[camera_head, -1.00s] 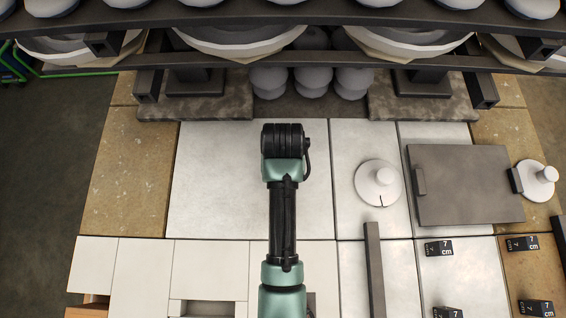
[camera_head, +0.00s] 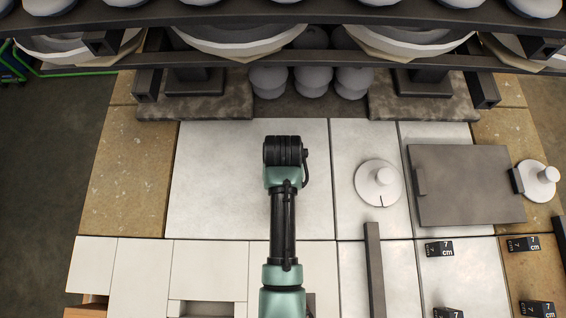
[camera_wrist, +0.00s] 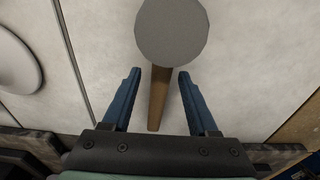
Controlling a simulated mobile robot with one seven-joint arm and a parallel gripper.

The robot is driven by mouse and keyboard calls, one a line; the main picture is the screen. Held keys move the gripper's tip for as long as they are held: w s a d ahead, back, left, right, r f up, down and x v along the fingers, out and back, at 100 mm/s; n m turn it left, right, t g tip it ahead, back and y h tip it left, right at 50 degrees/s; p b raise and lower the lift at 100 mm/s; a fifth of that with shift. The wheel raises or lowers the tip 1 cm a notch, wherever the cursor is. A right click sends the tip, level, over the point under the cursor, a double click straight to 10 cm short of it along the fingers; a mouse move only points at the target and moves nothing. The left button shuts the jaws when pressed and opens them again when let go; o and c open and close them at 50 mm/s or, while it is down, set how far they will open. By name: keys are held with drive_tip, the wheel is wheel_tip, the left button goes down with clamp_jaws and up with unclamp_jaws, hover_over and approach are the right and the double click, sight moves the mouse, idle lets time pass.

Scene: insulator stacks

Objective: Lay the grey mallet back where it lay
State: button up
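The grey mallet shows in the wrist view, with a round grey head (camera_wrist: 172,30) at the top and a wooden handle (camera_wrist: 158,105) running down from it. It is over the pale table surface; I cannot tell whether it touches it. My gripper (camera_wrist: 159,75) has its two blue fingers spread, one on each side of the handle. A gap shows between each finger and the handle, so the gripper is open and holds nothing. In the head view my arm hides the gripper and the mallet.
A white disc with a knob (camera_head: 378,185) lies right of my arm. Beyond it are a dark plate (camera_head: 465,190) and another knobbed disc (camera_head: 538,182). A dark bar (camera_head: 374,265) and black 7 cm blocks (camera_head: 438,248) lie nearer. Insulator stacks (camera_head: 310,82) stand behind. The pale panel left of my arm is clear.

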wheel_tip(320, 180, up, 12)
drive_tip(key=p, duration=0.1)
drive_tip(key=shift+s+r, duration=0.15)
drive_tip(key=shift+s, duration=0.3)
idle(0.6)
